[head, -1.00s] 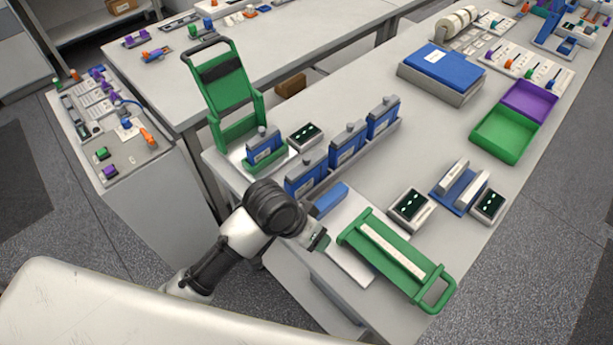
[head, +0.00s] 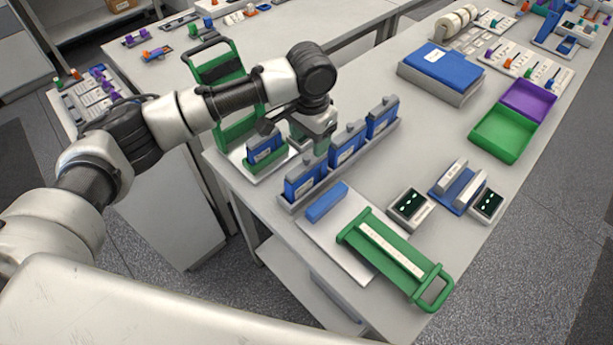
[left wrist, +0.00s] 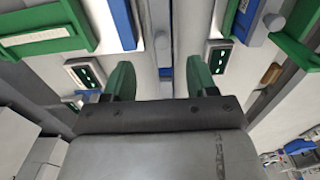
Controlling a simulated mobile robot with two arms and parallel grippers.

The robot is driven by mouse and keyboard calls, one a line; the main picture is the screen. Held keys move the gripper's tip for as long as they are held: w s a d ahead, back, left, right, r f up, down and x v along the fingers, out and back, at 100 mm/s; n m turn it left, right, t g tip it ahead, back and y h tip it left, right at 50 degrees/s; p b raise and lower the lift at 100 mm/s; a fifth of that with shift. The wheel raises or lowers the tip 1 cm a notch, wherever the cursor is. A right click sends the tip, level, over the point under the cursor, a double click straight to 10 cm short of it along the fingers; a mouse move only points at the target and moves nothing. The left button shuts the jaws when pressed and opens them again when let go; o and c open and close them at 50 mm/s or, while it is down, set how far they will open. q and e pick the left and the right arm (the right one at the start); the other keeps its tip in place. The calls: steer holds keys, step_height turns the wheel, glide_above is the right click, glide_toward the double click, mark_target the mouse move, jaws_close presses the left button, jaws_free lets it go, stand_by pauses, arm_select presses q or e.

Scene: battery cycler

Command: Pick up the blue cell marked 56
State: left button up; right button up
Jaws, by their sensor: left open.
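Blue cells with pale labels stand in a grey rack (head: 334,182) near the table's left edge: a near one (head: 306,181), a middle one (head: 347,147) and a far one (head: 382,117). Another blue cell (head: 264,147) stands in a green holder left of the rack. The markings are too small to read, so I cannot tell which cell is 56. My left gripper (head: 308,141) is over the table between the holder and the rack, above the cells. In the left wrist view its green fingers (left wrist: 160,80) are apart, with nothing clearly held. My right gripper is not in view.
A green upright frame (head: 222,92) stands behind the holder. A blue block (head: 326,202) and a green-handled press (head: 372,256) lie on a pale plate in front. Small display boxes (head: 409,208) stand to the right.

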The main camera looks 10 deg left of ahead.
mark_target(307, 166)
arm_select(q)
step_height(307, 166, down, 4)
steer(key=shift+f+p, duration=0.1)
steer(key=shift+p, duration=0.3)
steer(key=shift+a+f, duration=0.1)
steer(key=shift+f, duration=0.15)
steer(key=f+p, duration=0.1)
steer(key=f, duration=0.2)
steer(key=shift+s+a+f+p, duration=0.2)
steer(key=shift+f+p, duration=0.1)
steer(key=shift+p, duration=0.1)
steer(key=shift+f, duration=0.5)
steer(key=shift+w+r, duration=0.1)
jaws_close()
